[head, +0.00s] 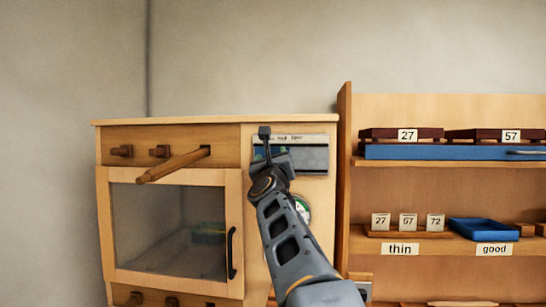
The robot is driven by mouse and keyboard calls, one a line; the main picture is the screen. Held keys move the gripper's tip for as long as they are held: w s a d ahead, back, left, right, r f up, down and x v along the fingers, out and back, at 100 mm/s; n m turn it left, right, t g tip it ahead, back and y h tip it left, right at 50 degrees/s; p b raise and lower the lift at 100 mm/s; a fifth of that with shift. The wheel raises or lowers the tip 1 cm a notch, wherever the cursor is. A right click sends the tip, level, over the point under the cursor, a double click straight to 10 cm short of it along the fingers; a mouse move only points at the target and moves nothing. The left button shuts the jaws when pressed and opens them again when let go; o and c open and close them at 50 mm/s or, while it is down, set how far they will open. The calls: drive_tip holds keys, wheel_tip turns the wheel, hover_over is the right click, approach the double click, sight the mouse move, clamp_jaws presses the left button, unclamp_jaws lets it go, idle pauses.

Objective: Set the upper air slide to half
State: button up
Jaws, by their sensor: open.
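A wooden cabinet (120,260) with a glass door stands left of centre. Its upper front strip (222,146) bears two dark brown knobs, a left one (122,151) and a right one (159,152), and a round wooden rod (172,166) slanting out of it. I cannot tell for sure which part is the upper air slide. My gripper (266,143) is open and empty, in front of a labelled panel (312,157) at the cabinet's upper right. It hides the panel's left part. Whether it touches the panel is unclear.
The glass door (165,225) has a dark handle (232,252) beside my arm. More knobs (170,301) show at the bottom edge. A shelf unit (344,190) on the right holds blue trays (483,230) and number cards (407,222). The space in front of the wall above is clear.

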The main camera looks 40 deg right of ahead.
drive_tip(key=shift+c, duration=0.4)
clamp_jaws()
